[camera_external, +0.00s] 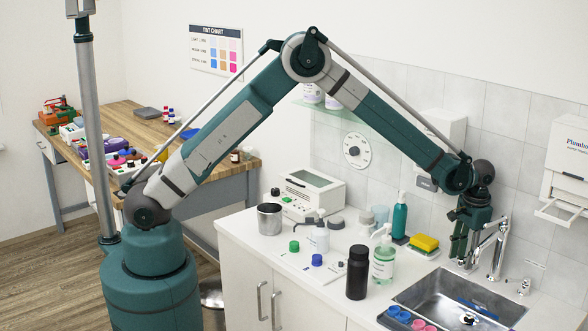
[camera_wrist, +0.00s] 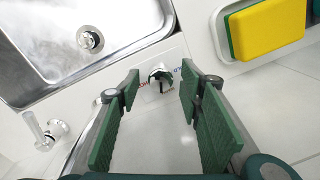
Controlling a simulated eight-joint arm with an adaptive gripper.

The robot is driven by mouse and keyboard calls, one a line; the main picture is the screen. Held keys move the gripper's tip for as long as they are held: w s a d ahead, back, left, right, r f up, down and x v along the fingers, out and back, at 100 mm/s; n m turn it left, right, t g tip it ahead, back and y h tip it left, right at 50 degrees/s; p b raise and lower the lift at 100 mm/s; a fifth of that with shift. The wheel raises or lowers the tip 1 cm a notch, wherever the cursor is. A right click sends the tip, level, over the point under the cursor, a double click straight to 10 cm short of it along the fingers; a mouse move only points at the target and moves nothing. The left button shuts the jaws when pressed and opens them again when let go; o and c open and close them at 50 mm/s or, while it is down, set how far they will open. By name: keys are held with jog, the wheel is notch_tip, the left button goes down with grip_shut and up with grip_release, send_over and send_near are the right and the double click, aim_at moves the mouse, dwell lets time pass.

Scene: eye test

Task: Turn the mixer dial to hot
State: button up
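I see no contact. In the external view my gripper (camera_external: 461,255) points down beside the chrome tap (camera_external: 496,245), and the dial is hidden there.
The steel sink (camera_external: 462,295) lies close by. A small chrome valve (camera_external: 520,287) stands at its right. The yellow sponge (camera_external: 425,242), soap bottle (camera_external: 383,261) and black bottle (camera_external: 357,272) stand to the left of my gripper. A white dispenser (camera_external: 566,160) hangs on the wall.

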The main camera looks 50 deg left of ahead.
jog(key=n+p, duration=0.1)
jog(key=n, duration=0.1)
jog(key=shift+r+n, duration=0.1)
jog(key=shift+n, duration=0.2)
jog(key=shift+r, duration=0.3)
notch_tip(320, 180, up, 30)
jog(key=shift+d, duration=0.25)
dwell(0.5)
jog(key=shift+f, duration=0.1)
